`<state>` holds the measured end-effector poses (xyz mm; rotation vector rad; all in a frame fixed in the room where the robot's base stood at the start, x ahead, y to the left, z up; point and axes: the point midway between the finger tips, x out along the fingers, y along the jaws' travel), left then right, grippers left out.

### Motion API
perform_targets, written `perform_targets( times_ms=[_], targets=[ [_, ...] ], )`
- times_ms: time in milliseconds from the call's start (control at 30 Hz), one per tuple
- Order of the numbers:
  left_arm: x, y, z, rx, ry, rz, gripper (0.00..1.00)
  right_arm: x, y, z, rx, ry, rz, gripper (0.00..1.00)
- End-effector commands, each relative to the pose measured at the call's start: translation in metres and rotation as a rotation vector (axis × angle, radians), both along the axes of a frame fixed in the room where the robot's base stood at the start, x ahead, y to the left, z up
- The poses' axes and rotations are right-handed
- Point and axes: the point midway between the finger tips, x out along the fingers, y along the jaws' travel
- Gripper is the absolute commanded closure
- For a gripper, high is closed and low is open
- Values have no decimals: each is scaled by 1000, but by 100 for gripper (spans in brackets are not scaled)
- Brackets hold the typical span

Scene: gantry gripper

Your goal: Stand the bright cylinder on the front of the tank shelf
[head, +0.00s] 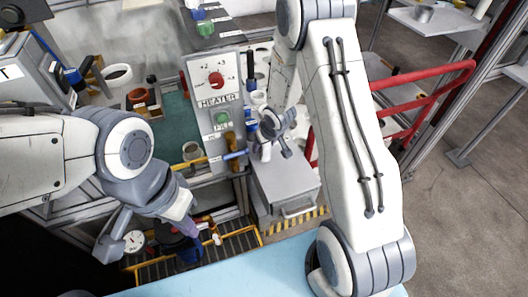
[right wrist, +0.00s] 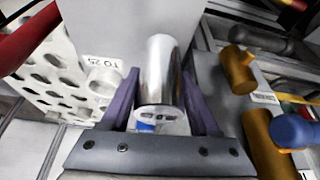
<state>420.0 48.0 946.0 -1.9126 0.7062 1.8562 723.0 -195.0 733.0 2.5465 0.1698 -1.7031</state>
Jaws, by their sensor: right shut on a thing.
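The bright cylinder (right wrist: 161,70) is a shiny metal cylinder in the right wrist view. It sits between the purple fingers of my right gripper (right wrist: 163,105), which is shut on it. In the head view my right gripper (head: 272,132) is beside the heater panel, above a grey cabinet; the cylinder is hard to make out there. My left gripper (head: 185,215) is low at the left, partly hidden by its own wrist, so its opening is unclear. I cannot tell for sure which surface is the tank shelf.
A heater panel (head: 215,90) with red and green knobs stands left of my right gripper. A grey cabinet (head: 285,190) is below it. A white holed rack (right wrist: 62,70) and mallets (right wrist: 238,70) flank the cylinder in the wrist view. Red rails (head: 440,75) are at right.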

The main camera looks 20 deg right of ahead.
Motion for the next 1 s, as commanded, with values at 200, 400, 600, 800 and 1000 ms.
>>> perform_targets(
  times_ms=[200, 400, 600, 800, 1000],
  targets=[
    [0, 0, -13, 0, 0, 0, 100, 1, -1, -23, -1, -3, 0, 100],
    [0, 0, -12, 0, 0, 0, 100, 1, -1, -21, 0, -4, 0, 100],
    [0, 0, -15, 0, 0, 0, 100, 0, -1, -26, -1, -1, 0, 27],
    [0, 0, -14, 0, 0, 0, 100, 0, -1, -25, 0, -1, 0, 8],
    [0, 0, -12, 0, 0, 0, 100, 0, -1, -23, -1, -1, 0, 8]
  ],
)
